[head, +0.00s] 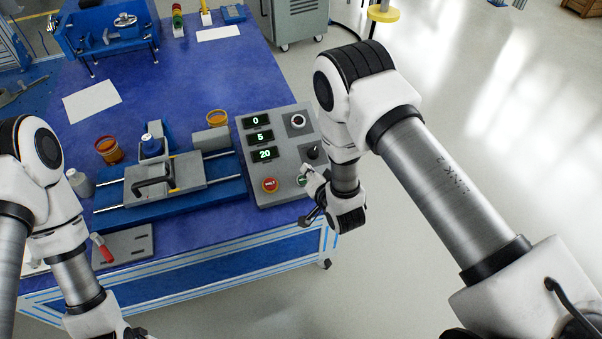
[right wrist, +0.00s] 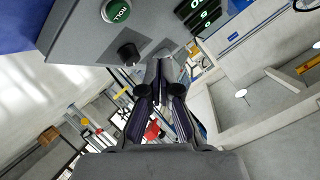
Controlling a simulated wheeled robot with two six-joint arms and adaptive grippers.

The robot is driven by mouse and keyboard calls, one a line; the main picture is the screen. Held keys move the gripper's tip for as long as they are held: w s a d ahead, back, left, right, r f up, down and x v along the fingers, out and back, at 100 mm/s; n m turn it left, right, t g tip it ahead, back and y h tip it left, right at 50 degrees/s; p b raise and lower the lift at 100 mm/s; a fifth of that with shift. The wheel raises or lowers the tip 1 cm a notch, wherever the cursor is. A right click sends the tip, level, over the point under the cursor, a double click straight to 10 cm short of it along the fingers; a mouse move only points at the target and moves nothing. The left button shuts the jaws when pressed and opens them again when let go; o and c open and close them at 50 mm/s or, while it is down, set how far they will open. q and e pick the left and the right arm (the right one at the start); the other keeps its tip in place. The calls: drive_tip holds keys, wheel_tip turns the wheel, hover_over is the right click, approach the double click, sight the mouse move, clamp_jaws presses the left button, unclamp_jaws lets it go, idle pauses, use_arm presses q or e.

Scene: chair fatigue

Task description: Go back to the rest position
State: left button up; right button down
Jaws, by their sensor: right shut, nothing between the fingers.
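My right gripper (head: 309,192) hangs by the front right corner of the grey control panel (head: 257,182), beside the green button (head: 302,181), which it partly hides. In the right wrist view its fingers (right wrist: 160,85) are together with nothing between them. The green button, labelled ROLL (right wrist: 117,9), and a black knob (right wrist: 128,52) show above and left of the fingers there, apart from them. My left arm comes in at the lower left of the head view; its fingers are out of the picture.
The panel displays read 0, 5 and 20. Open floor (head: 450,75) lies right of the table.

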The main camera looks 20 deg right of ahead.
drive_tip(key=s+d+f+g+h, duration=0.1)
drive_tip(key=s+d+f+g, duration=0.25)
drive_tip(key=s, duration=0.45)
drive_tip(key=s+d+f+g+h, duration=0.1)
drive_tip(key=s+d+f+g, duration=0.2)
drive_tip(key=s+f, duration=0.35)
drive_tip(key=s+n+g, duration=0.6)
drive_tip(key=s+g, duration=0.1)
drive_tip(key=s, duration=1.2)
wheel_tip(320, 180, up, 16)
drive_tip(key=p, duration=1.5)
drive_tip(key=shift+d+n+y, duration=0.3)
drive_tip(key=shift+d+n, duration=0.05)
drive_tip(key=shift+n, duration=0.05)
drive_tip(key=shift+f, duration=0.1)
